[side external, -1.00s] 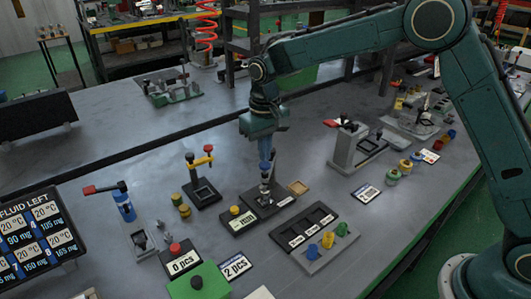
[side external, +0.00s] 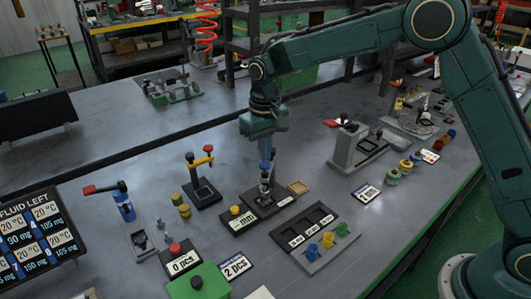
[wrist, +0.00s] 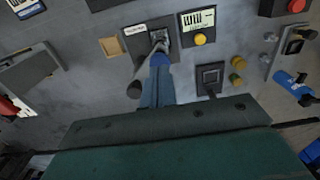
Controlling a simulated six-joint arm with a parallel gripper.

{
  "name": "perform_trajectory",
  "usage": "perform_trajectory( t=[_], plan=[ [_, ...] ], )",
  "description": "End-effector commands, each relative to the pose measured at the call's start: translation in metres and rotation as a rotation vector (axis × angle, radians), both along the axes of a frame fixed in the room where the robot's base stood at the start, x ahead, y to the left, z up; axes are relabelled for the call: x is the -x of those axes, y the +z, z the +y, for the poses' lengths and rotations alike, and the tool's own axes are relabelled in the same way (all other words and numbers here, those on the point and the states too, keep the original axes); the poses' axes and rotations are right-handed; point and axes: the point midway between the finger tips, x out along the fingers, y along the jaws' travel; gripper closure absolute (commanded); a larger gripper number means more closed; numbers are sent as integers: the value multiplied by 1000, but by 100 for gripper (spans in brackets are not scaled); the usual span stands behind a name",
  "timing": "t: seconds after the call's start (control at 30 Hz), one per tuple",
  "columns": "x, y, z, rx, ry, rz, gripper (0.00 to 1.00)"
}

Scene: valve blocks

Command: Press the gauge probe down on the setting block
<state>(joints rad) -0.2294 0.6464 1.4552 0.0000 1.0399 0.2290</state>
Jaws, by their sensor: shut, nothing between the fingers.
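A gauge display (side external: 238,221) with a yellow button sits beside the base.
A dark tray with several slots (side external: 303,228) and a grey block with blue, yellow and green pieces (side external: 326,248) lie to the front right. A stand with a yellow arm (side external: 202,170) is at the left. A small wooden tray (side external: 298,188) lies close by.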

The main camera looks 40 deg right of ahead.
Motion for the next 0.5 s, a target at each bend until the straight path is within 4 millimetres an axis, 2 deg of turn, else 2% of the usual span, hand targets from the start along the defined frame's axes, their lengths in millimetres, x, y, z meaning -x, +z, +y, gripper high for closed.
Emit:
perform_trajectory(
  t=[0.5],
  plan=[
    [0, -5, 0, 0, 0, 1, 100]
  ],
)
